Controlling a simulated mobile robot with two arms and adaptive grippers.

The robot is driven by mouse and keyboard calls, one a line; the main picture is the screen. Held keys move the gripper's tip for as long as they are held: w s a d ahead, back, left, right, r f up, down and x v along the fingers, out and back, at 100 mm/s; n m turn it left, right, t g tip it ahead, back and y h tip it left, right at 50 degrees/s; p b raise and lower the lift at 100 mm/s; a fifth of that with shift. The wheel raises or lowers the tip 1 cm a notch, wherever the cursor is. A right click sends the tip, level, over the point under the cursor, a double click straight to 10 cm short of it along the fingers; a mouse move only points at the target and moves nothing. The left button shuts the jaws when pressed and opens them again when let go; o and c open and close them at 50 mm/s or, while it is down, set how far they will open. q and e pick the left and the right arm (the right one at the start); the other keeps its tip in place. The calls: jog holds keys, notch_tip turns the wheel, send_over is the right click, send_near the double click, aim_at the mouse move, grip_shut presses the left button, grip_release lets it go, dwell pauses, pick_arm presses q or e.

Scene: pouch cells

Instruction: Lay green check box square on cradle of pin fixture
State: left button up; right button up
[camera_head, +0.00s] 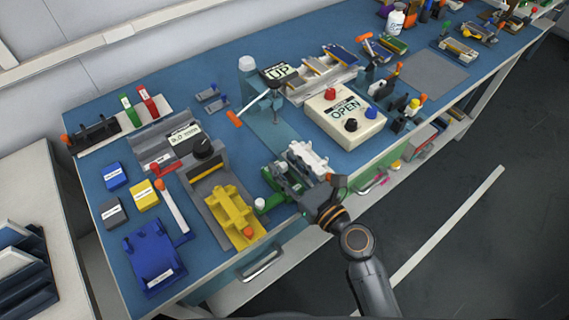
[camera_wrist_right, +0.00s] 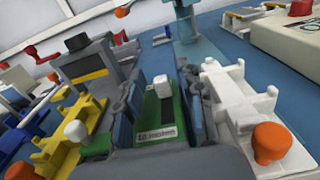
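The green check box (camera_wrist_right: 172,132), with a white block on a dark strip and a white label, lies between the fingers of my right gripper (camera_wrist_right: 170,105). The fingers appear to press on its sides. In the head view my right gripper (camera_head: 298,188) is low near the bench's front edge, partly hiding the green parts there. A white cradle-like fixture (camera_wrist_right: 232,92) with an orange knob stands just right of it; it also shows in the head view (camera_head: 307,158). A yellow fixture (camera_head: 230,212) stands to the left. I cannot tell which is the pin fixture. My left gripper is out of view.
A green lever with a white knob (camera_wrist_right: 76,132) stands close left of my gripper. The OPEN box (camera_head: 343,116) is to the right, behind the white fixture. A toggle press stand (camera_head: 273,112) is behind. Blue, grey and yellow blocks fill the left end.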

jog(key=b+v, duration=0.2)
jog(key=v, duration=0.9)
jog(key=shift+b, duration=0.35)
jog(key=shift+s, duration=0.1)
